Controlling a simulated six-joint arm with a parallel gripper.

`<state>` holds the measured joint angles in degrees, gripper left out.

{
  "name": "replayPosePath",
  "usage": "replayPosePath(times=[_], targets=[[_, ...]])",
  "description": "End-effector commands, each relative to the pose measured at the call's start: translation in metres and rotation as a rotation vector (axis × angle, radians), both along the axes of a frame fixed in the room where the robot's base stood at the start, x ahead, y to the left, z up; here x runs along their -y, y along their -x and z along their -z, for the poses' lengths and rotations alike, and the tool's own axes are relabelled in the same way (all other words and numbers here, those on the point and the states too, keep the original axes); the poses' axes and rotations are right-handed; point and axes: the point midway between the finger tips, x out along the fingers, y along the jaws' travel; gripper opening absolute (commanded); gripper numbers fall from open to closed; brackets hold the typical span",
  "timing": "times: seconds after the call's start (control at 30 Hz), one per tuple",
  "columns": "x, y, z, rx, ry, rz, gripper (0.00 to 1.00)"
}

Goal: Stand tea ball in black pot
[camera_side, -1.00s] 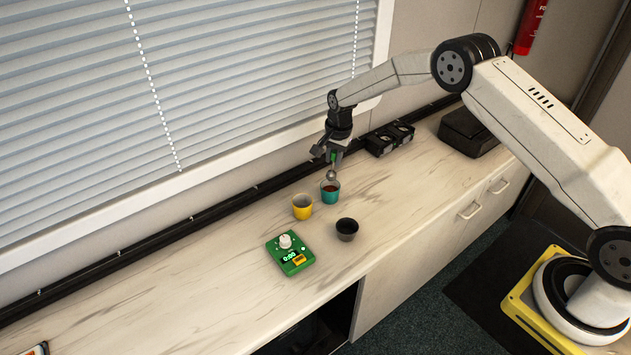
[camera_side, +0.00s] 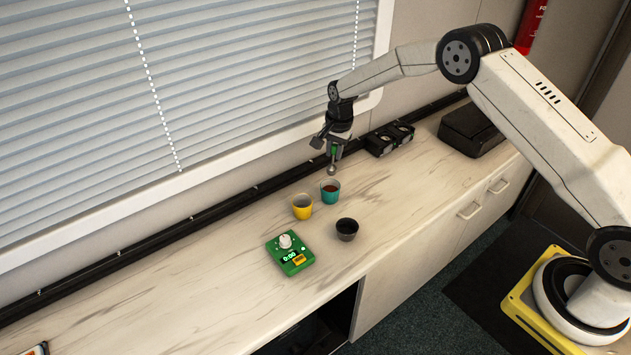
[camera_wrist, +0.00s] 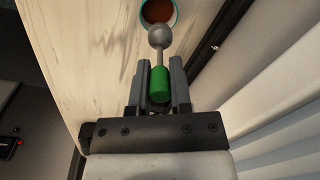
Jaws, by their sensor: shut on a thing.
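The tea ball (camera_wrist: 160,38) is a grey metal ball on a short stem with a green handle (camera_wrist: 159,85). My gripper (camera_wrist: 159,70) is shut on the green handle, and the ball points away from the jaws. In the side view my gripper (camera_side: 335,150) holds the tea ball (camera_side: 332,171) ball-down, just above and behind the teal cup (camera_side: 330,196), which holds reddish-brown liquid. The cup's rim (camera_wrist: 143,16) is partly hidden behind the ball in the wrist view. The black pot (camera_side: 347,236) stands on the counter in front of the teal cup, with dark inside.
A yellow cup (camera_side: 302,212) stands left of the teal cup. Black boxes (camera_side: 390,143) lie behind by the wall rail. The counter (camera_side: 420,200) right of the black pot is clear.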

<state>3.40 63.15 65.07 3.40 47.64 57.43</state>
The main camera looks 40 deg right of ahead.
Motion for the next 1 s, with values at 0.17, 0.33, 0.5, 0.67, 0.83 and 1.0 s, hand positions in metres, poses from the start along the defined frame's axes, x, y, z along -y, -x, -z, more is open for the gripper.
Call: replayPosePath(times=[0.17,0.33,0.5,0.67,0.83,1.0], targets=[[-0.006,0.008,-0.002,-0.007,0.0,-0.001,0.0],[-0.015,0.026,-0.005,-0.022,0.0,-0.002,0.0],[-0.026,0.051,-0.008,-0.042,0.001,-0.003,0.0],[-0.036,0.077,-0.012,-0.061,0.003,-0.003,0.0],[-0.044,0.102,-0.014,-0.077,0.006,-0.003,0.0],[-0.049,0.119,-0.016,-0.088,0.007,-0.003,0.0]])
